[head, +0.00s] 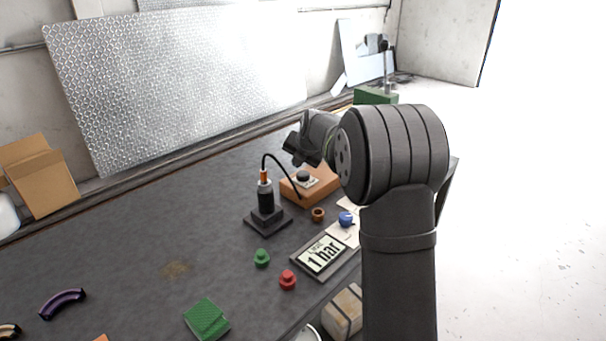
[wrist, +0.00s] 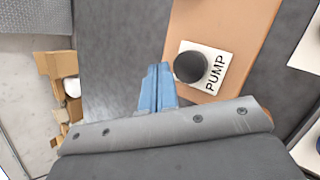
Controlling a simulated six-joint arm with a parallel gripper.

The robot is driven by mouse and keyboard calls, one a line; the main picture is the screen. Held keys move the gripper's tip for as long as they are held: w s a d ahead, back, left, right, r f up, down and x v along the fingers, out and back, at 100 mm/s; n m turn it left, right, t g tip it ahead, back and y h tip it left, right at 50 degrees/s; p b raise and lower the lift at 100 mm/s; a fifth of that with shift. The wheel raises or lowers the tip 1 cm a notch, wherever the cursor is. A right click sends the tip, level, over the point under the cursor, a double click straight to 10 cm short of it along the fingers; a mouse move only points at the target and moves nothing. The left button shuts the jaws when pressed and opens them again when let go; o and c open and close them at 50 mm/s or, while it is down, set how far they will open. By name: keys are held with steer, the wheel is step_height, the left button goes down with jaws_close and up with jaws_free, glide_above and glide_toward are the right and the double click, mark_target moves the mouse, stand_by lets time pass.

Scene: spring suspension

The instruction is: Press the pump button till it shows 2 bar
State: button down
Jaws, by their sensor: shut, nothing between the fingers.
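The pump is an orange box (head: 322,187) on the table with a black round button (head: 303,176) on top. In the wrist view the button (wrist: 189,67) sits on a white label reading PUMP (wrist: 215,72). A display (head: 323,256) at the table's front reads 1 bar. My gripper (head: 290,150) is above the far left side of the pump box. In the wrist view my gripper's blue fingers (wrist: 157,85) are together, with nothing between them, just left of the button. I cannot tell the height of the fingertips above the box.
A black spring strut (head: 265,200) on a dark base stands left of the pump, with a black hose arching to the pump. Green (head: 261,258), red (head: 287,280) and blue (head: 346,219) knobs are near the display.

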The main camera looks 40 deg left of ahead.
mark_target(298, 174)
steer(key=shift+r, duration=0.3)
steer(key=shift+r, duration=2.55)
steer(key=shift+f, duration=0.15)
steer(key=shift+r, duration=1.85)
